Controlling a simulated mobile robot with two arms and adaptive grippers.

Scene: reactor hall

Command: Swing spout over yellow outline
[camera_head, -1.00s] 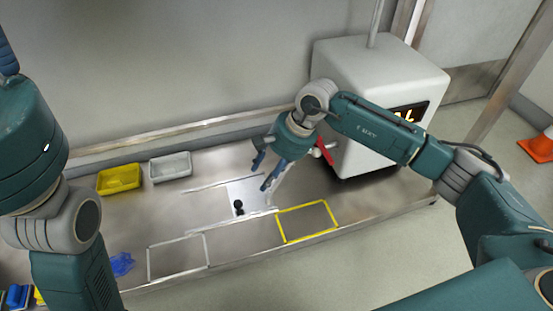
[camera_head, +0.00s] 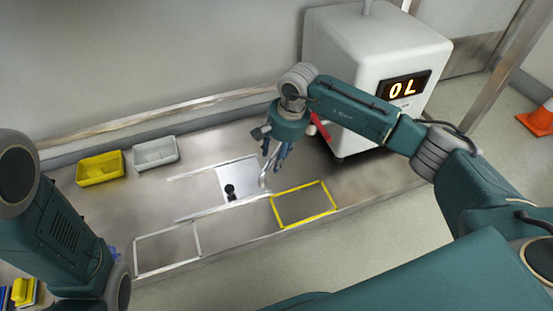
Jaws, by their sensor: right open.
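The yellow outline (camera_head: 309,218) lies on the steel bench top, right of centre near the front edge. A thin pale grey curved piece, seemingly the spout (camera_head: 263,179), shows just below my right gripper, up and left of the outline rather than over it. Its upper part is hidden behind the fingers. My right gripper (camera_head: 271,162) points down with its blue-grey fingers apart. Its fingertips are close to the spout; I cannot tell whether they touch. My left arm shows at the lower left, but its gripper is out of view.
A white machine (camera_head: 345,50) with a display reading "OL" (camera_head: 404,88) and a red lever (camera_head: 319,127) stands behind right. A white plate (camera_head: 235,190), a white outline (camera_head: 166,235), a yellow tray (camera_head: 100,168) and a grey tray (camera_head: 155,153) are on the bench.

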